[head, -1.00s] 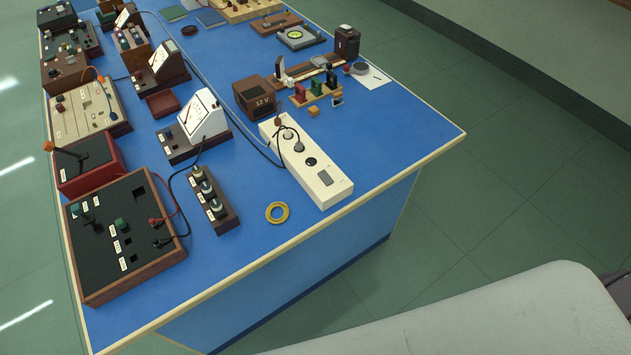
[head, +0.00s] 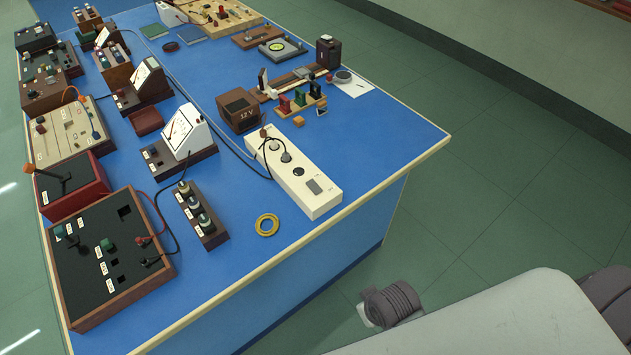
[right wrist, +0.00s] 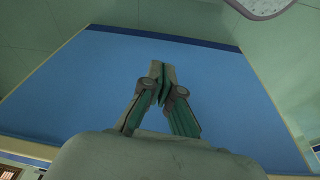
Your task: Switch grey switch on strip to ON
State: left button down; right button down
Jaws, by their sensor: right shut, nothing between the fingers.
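The white power strip (head: 333,202) lies near the right edge of the blue bench, beside the brown 12 V box. A black round part and a plug with a dark cable are further along the strip. My right gripper (right wrist: 160,78) shows in the right wrist view, fingers shut and empty, in front of a plain blue surface. It is away from the strip, which is not in that view. My left gripper is not in view.
A yellow ring (head: 267,225) lies left of the strip. The 12 V box (head: 240,111) and a wooden stand with coloured parts (head: 301,101) are behind it. Instruments with cables fill the bench's left side. The bench top right of the strip is clear.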

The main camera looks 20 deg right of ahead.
jog(key=w+r+t, duration=0.1)
jog(key=w+r, duration=0.2)
jog(key=r, duration=0.4)
jog(key=w+r+t, duration=0.2)
jog(key=w+r, duration=0.1)
jog(key=r, duration=0.3)
jog(key=w+r+n+t+y, duration=0.1)
jog(key=w+r+t, duration=0.1)
jog(key=w+r, duration=0.3)
jog(key=w+r+n+t+y, duration=0.1)
jog(key=w+r+t+y, duration=0.1)
jog(key=w+r, duration=0.4)
jog(key=w, duration=0.5)
jog(key=shift+d+r, duration=0.15)
send_over(316, 188)
jog(key=f, duration=0.6)
jog(key=shift+s+p, duration=0.2)
jog(key=shift+p, duration=0.2)
notch_tip(316, 188, down, 3)
jog(key=shift+w+r, duration=0.15)
jog(key=shift+r, duration=0.05)
jog(key=shift+f, duration=0.75)
